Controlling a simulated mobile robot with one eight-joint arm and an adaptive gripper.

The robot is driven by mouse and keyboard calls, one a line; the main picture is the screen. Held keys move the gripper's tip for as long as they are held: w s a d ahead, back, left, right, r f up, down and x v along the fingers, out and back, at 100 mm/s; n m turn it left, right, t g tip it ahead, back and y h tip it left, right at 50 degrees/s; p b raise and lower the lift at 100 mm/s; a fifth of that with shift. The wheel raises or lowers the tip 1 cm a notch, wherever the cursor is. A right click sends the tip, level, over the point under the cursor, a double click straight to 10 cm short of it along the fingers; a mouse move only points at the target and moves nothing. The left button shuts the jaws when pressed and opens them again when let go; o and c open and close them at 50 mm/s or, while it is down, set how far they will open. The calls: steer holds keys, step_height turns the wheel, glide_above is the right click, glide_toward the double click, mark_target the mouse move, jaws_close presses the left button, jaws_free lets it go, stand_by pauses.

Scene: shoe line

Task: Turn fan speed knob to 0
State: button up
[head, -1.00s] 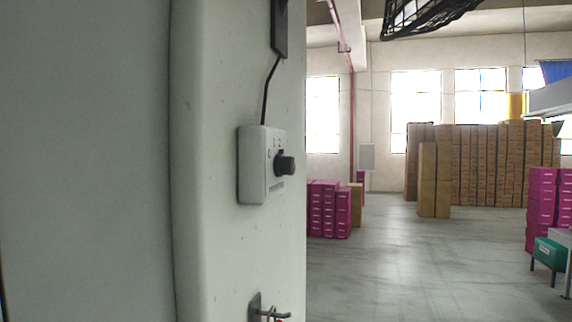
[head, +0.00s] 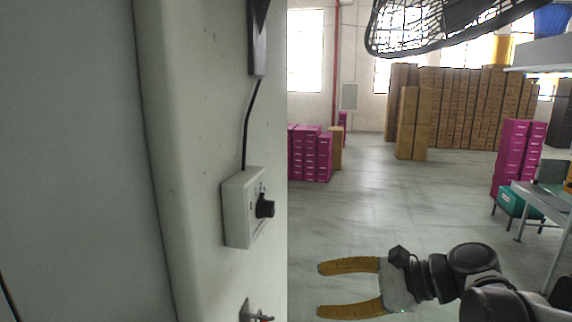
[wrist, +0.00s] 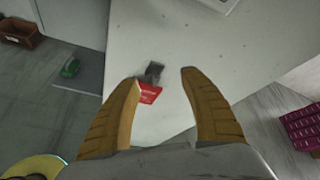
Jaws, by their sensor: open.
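The fan speed knob (head: 265,208) is a small black knob on the front of a pale control box (head: 240,212). The box is fixed to the side of a pale pillar, with a black cable running up from it. My gripper (head: 320,290) is at the lower middle of the head view, to the right of and below the knob, clear of it. Its two yellow fingers are apart and empty. In the wrist view my gripper (wrist: 160,75) is open, with the pillar face ahead. A metal bracket (wrist: 153,70) with a red item (wrist: 149,92) shows between the fingers.
The pillar (head: 205,130) fills the left. A black fan cage (head: 440,25) hangs at the top right. Pink boxes (head: 311,153) and stacked brown cartons (head: 460,105) stand farther back. A grey table (head: 545,200) is at the right. The floor between is open.

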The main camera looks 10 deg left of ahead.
mark_target(274, 210)
steer(key=w+a+r+m+g+y+p, duration=0.1)
steer(key=w+r+m+y+p, duration=0.15)
steer(key=r, duration=0.45)
steer(key=w+a+r+m+g+y+p, duration=0.1)
steer(key=w+r+y+p, duration=0.1)
steer(key=r+y+p, duration=0.3)
steer(key=a, duration=0.3)
steer(key=a+h, duration=0.1)
steer(key=a, duration=0.2)
steer(key=a+r+h, duration=0.1)
steer(key=a, duration=0.3)
steer(key=shift+w+r, duration=0.1)
steer(key=shift+w, duration=0.25)
jaws_close()
